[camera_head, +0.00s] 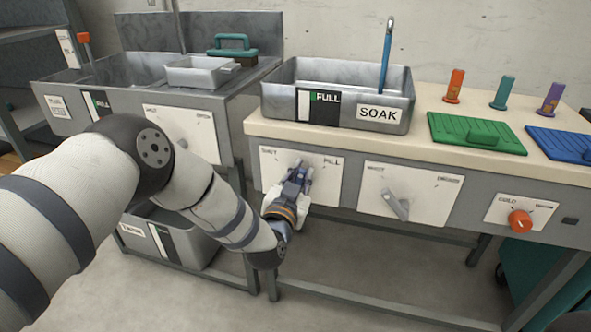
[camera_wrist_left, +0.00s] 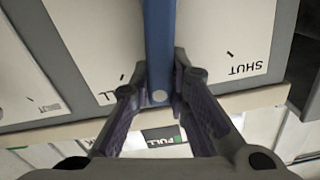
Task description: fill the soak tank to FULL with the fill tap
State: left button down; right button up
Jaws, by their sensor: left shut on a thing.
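The soak tank (camera_head: 278,102) is a grey metal basin on the bench, with a SOAK label (camera_head: 378,114) and a FULL gauge (camera_head: 318,107) on its front. The gauge has a white strip, a dark strip and a green mark near its top. The water inside is hard to make out. My left gripper (camera_head: 301,172) is at this plate. In the left wrist view its fingers (camera_wrist_left: 161,88) are shut on the blue tap lever (camera_wrist_left: 160,40). My right gripper is not in view.
To the right are a plate with a grey lever (camera_head: 396,205) and a plate with an orange knob (camera_head: 520,221). Green (camera_head: 460,128) and blue (camera_head: 570,142) trays lie on the bench. A sink (camera_head: 140,70) stands at left. A blue-handled stick (camera_head: 386,50) stands in the tank.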

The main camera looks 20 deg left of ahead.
pick_arm(q)
jog(key=shift+d+f+m, duration=0.15)
jog(key=shift+d+m, duration=0.25)
jog(key=shift+m, duration=0.4)
jog(key=c, duration=1.5)
grip_release()
jog(key=s, duration=1.2)
jog(key=shift+a, duration=0.2)
